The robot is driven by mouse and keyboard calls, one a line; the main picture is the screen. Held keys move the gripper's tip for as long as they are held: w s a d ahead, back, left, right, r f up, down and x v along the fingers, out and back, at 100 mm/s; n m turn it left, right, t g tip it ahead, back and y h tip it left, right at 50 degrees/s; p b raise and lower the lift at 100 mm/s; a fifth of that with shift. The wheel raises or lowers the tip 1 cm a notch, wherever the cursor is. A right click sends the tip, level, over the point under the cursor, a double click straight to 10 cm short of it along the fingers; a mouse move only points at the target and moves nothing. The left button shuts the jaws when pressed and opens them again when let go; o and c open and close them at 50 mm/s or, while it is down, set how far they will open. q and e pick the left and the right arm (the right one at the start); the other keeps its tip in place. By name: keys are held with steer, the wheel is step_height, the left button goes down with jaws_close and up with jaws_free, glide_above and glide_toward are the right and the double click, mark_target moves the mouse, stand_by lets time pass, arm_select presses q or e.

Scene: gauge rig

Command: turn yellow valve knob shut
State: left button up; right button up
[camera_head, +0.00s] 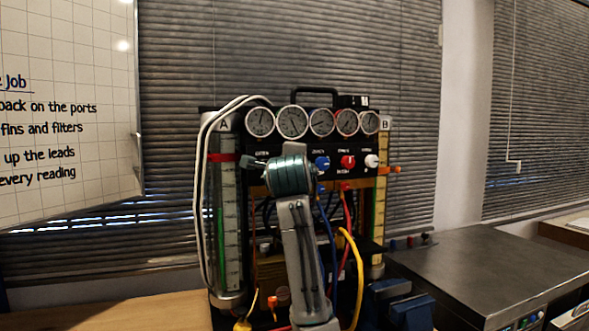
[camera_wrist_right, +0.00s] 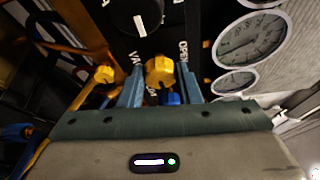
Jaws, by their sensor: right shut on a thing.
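In the right wrist view the yellow valve knob (camera_wrist_right: 160,72) sits between the two blue fingers of my right gripper (camera_wrist_right: 160,82), which is shut on it. The lettering "VA" and "OPEN" shows on the dark panel beside the fingers. The knob's turn angle is hard to read. In the head view my right arm rises in front of the rig, and its teal wrist part hides the fingers and the yellow knob. My left gripper is not in view.
The gauge rig panel (camera_head: 336,181) carries blue (camera_head: 322,163), red (camera_head: 347,161) and white (camera_head: 372,161) knobs right of my wrist, under several round gauges (camera_head: 292,121). Hoses, including a yellow one (camera_head: 358,268), hang below. A grey bench unit (camera_head: 480,275) stands at right.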

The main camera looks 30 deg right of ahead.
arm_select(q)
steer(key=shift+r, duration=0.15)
arm_select(e)
steer(key=shift+m, duration=0.3)
steer(key=o, duration=1)
steer(key=shift+c, duration=0.2)
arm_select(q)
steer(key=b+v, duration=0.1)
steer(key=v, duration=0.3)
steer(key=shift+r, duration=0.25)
arm_select(e)
steer(key=v, duration=1)
steer(key=shift+s+a, duration=0.2)
steer(key=shift+s, duration=0.1)
